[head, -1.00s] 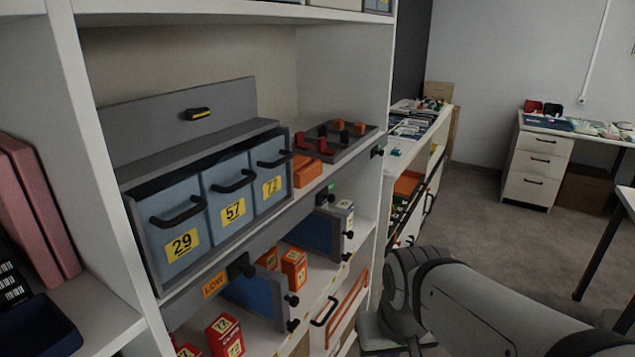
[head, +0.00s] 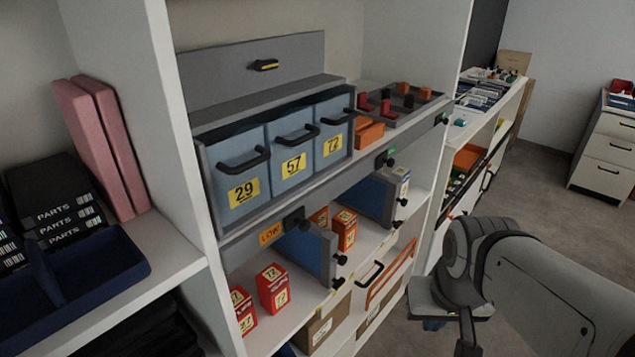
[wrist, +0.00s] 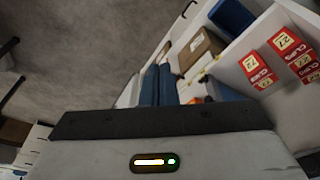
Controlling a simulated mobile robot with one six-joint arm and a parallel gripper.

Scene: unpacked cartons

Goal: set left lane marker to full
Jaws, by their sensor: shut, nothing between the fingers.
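The left lane marker, an orange plate reading LOW (head: 270,234), sits on the grey rail below the blue bins in the head view. A black knob (head: 296,222) is just right of it. Farther right on the rail, a small green marker (head: 384,159) has its own black knob; its text is too small to read. My arm fills the lower right of the head view, apart from the rail. My gripper shows in the wrist view as two blue fingers (wrist: 158,72) close together, shut and empty. Neither marker is clearly visible in the wrist view.
Blue bins 29 (head: 240,183), 57 and 72 stand above the rail. Blue divider panels (head: 308,250) and red cartons (head: 272,288) are on the shelf below. A white upright (head: 185,130) stands left, with a navy tray (head: 95,262) beyond. Floor is open at right.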

